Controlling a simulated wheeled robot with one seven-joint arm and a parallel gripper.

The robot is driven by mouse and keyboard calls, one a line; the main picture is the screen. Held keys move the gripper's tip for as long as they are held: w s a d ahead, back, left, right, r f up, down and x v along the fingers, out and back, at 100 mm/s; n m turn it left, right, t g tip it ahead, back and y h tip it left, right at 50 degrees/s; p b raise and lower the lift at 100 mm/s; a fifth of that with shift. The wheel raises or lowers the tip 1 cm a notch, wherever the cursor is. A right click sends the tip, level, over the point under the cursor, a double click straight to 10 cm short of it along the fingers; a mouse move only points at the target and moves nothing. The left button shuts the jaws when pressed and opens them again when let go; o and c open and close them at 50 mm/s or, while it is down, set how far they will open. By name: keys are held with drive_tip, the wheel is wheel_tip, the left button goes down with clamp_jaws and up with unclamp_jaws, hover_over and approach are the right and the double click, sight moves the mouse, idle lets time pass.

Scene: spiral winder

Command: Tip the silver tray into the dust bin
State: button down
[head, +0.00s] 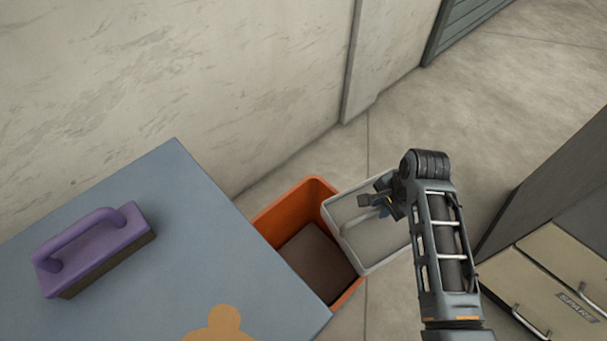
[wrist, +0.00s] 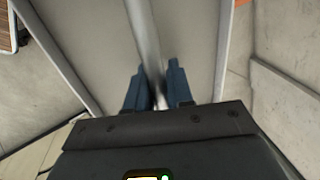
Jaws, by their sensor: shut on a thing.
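The silver tray (head: 375,236) is in the head view, right of the dust bin and partly hidden behind my arm. In the wrist view the tray (wrist: 92,62) fills the middle, with a raised bar (wrist: 142,32) running up from between my fingers. My gripper (wrist: 158,88) is shut on this bar of the tray. In the head view my gripper (head: 378,200) is over the tray's upper part. The orange dust bin (head: 290,214) stands on the floor beside the table, with a dark brown inside. The tray's left edge is by the bin's right rim; whether they touch I cannot tell.
A blue-grey table (head: 190,255) at left holds a purple-handled block (head: 97,245). A concrete wall (head: 200,80) runs behind the bin. A cabinet with beige drawers (head: 545,285) stands at right. The floor (head: 480,120) beyond the tray is clear.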

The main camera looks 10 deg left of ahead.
drive_tip(key=w+a+r+m+h+p, duration=0.1)
drive_tip(key=a+r+m+p, duration=0.15)
drive_tip(key=a+m, duration=0.65)
drive_tip(key=w+a+r+m+h+p, duration=0.1)
drive_tip(key=a+m+p, duration=0.3)
drive_tip(key=a, duration=0.8)
drive_tip(key=m+t+y+b, duration=0.2)
drive_tip(key=t+y+b, duration=0.6)
drive_tip(key=y+b, duration=0.4)
hover_over(334, 225)
drive_tip(key=shift+h+b, duration=0.45)
drive_tip(key=shift+h, duration=0.15)
drive_tip(key=shift+d, duration=0.1)
idle(2.1)
